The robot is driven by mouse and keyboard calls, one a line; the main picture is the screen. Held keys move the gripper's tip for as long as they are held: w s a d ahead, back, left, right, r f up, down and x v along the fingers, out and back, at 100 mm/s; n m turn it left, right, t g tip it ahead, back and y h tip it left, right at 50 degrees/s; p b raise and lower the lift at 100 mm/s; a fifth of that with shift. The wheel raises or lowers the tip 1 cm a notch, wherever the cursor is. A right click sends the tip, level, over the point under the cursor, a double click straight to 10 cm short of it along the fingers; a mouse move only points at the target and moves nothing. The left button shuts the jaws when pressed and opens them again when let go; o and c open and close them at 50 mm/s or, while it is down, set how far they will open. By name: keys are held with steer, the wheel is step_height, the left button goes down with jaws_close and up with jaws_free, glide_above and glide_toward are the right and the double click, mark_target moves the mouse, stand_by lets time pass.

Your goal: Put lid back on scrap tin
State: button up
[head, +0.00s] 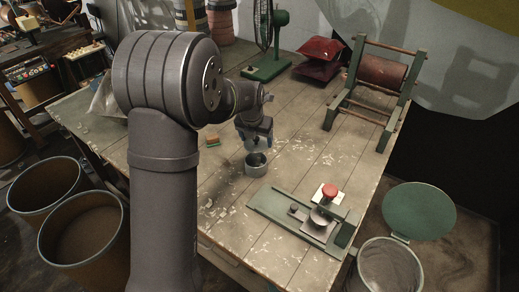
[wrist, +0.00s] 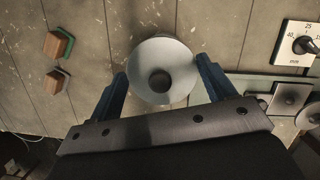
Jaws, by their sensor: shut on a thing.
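The scrap tin (head: 256,170) is a small grey round tin standing on the wooden table, with its open dark mouth showing. My gripper (head: 256,140) is above it, pointing down. It is shut on the lid (head: 257,146), a pale disc held a little above the tin. In the wrist view the lid (wrist: 180,58) is a round pale disc with a dark round knob in its middle, between the two blue fingers of my gripper (wrist: 161,82). The lid hides the tin in that view.
A green winding jig (head: 270,207) with a red knob (head: 330,191) stands in front right of the tin. A green fan (head: 265,70), red cushions (head: 316,68) and a roller stand (head: 352,102) are behind.

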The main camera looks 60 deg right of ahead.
steer(key=shift+w+d+f, duration=0.1)
steer(key=shift+w+f, duration=0.05)
steer(key=shift+f, duration=3.05)
steer(key=shift+f, duration=0.15)
steer(key=o, duration=1)
steer(key=shift+r, duration=3.55)
jaws_close()
